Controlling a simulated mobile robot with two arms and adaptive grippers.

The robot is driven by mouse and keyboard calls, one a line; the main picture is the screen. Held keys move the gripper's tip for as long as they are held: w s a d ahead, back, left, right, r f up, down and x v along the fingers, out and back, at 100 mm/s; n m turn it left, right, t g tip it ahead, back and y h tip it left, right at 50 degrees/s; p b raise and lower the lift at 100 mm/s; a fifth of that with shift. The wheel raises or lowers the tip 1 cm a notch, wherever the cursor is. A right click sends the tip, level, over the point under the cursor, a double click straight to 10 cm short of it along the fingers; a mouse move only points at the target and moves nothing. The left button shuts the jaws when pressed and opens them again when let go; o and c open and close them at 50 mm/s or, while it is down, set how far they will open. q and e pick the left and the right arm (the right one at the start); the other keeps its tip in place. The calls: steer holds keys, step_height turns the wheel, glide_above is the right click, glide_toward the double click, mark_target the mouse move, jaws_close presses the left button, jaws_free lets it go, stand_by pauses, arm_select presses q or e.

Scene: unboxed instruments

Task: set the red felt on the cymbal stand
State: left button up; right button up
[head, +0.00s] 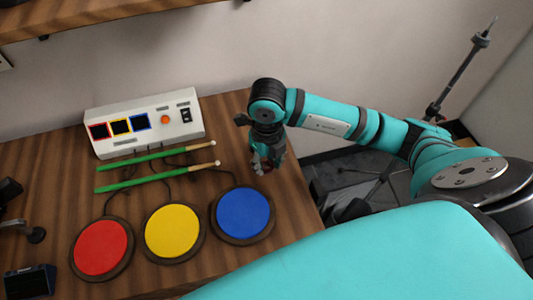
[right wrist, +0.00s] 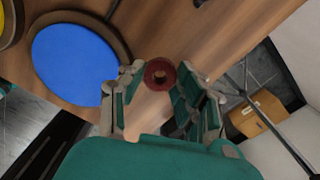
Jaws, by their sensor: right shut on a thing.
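The red felt (right wrist: 160,74), a small dark red ring with a centre hole, sits between the fingertips of my right gripper (right wrist: 159,84). In the head view my right gripper (head: 261,164) is pointed down above the table, just beyond the blue pad, and the felt is too small there to make out clearly. The cymbal stand (head: 458,77) is a dark, slanted pole on the floor at the right, with a thin tip at its top. The gripper is well to the left of it. My left gripper is not in view.
The wooden table (head: 60,173) bears red (head: 100,247), yellow (head: 172,230) and blue (head: 243,212) pads, two green sticks (head: 150,157) and a white control box (head: 145,118). A cardboard box (right wrist: 257,119) stands on the floor. A shelf (head: 90,14) hangs at top left.

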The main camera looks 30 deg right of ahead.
steer(key=shift+r+p, duration=1.15)
steer(key=shift+r, duration=0.6)
